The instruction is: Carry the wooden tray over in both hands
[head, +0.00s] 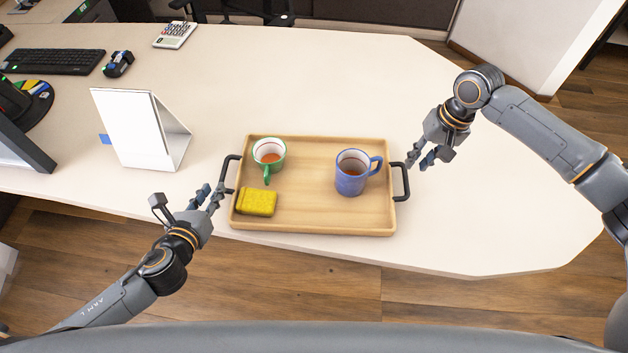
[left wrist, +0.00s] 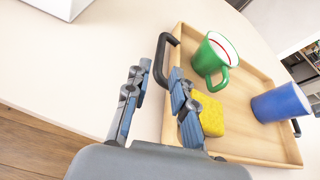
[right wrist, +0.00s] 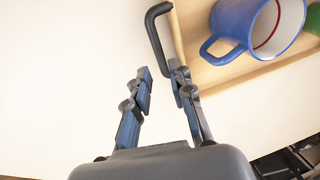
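The wooden tray (head: 312,222) lies on the desk near its front edge, with a black handle at each short end. On it are a green mug (head: 268,155), a blue mug (head: 352,174), both with brownish contents, and a yellow sponge-like block (head: 257,202). My left gripper (head: 212,194) is open at the left handle (head: 229,172); in the left wrist view that handle (left wrist: 162,58) lies just ahead of the fingers. My right gripper (head: 417,159) is open beside the right handle (head: 404,182); in the right wrist view that handle (right wrist: 152,32) is ahead of the fingertips. Neither visibly grips it.
A white stand-up card (head: 130,125) stands left of the tray on the desk (head: 300,75). A keyboard (head: 55,61), a mouse-like black object (head: 118,64) and a calculator (head: 175,35) lie at the far left. The desk behind and right of the tray is clear.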

